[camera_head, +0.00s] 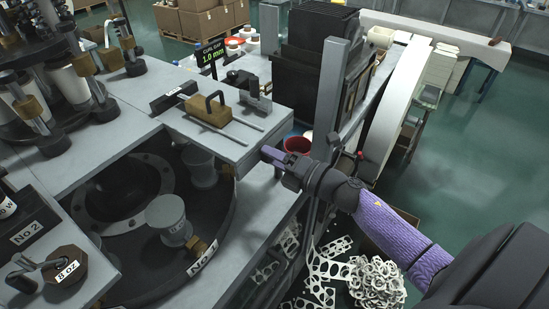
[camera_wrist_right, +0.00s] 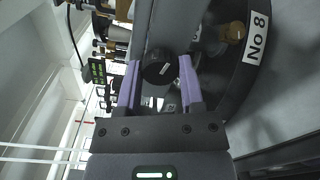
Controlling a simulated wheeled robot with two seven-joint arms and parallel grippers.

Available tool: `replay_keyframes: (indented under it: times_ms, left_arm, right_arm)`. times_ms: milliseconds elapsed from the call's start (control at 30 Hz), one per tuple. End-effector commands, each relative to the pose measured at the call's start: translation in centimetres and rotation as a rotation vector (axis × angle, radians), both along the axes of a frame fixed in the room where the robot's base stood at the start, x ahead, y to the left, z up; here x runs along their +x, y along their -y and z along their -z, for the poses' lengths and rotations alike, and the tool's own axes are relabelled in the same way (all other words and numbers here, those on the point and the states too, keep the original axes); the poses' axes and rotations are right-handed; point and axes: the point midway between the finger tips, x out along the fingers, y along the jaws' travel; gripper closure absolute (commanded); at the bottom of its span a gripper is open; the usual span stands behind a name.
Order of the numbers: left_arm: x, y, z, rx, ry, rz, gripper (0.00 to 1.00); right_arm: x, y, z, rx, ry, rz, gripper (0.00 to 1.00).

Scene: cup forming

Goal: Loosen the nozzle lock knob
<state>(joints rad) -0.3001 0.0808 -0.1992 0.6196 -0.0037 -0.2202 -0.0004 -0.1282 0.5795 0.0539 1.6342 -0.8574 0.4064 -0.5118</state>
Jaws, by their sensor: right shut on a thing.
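A round black knob with a white mark, which I take to be the nozzle lock knob (camera_wrist_right: 160,68), shows in the right wrist view. The purple fingers of my right gripper (camera_wrist_right: 159,82) stand on either side of it and are shut on it. In the head view my right gripper (camera_head: 272,156) reaches in from the right to the side of the grey machine, just below the edge of its top plate (camera_head: 215,142). The knob itself is hidden or too small to tell there. My left gripper is not in view.
A brass block with a black handle (camera_head: 208,109) and a gap sign (camera_head: 211,60) stand on the machine top. A round turntable (camera_head: 130,270) lies left. Scrap cut sheets (camera_head: 370,280) heap below my right arm. A red cup (camera_head: 297,145) is close behind the gripper.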

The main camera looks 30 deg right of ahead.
Motion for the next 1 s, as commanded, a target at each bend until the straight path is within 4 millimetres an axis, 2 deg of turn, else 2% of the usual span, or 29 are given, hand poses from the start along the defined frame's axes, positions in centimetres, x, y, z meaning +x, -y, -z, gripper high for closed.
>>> replay_keyframes:
  times_ms: [567, 600, 700, 767, 1000]
  left_arm:
    - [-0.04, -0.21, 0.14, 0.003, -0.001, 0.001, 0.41]
    - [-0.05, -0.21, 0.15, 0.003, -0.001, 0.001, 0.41]
    - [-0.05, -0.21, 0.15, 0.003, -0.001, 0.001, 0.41]
    - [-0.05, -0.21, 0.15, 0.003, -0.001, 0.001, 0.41]
    - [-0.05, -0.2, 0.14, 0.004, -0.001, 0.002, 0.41]
  right_arm:
    - [-0.03, 0.0, 0.11, -0.028, 0.008, 0.0, 1.0]
    - [-0.03, 0.01, 0.12, -0.028, 0.008, 0.0, 0.47]
    - [-0.02, -0.01, 0.1, -0.027, 0.009, 0.0, 0.26]
    - [-0.02, 0.0, 0.08, -0.028, 0.009, 0.0, 0.16]
    - [-0.03, 0.01, 0.04, -0.027, 0.01, 0.0, 0.16]
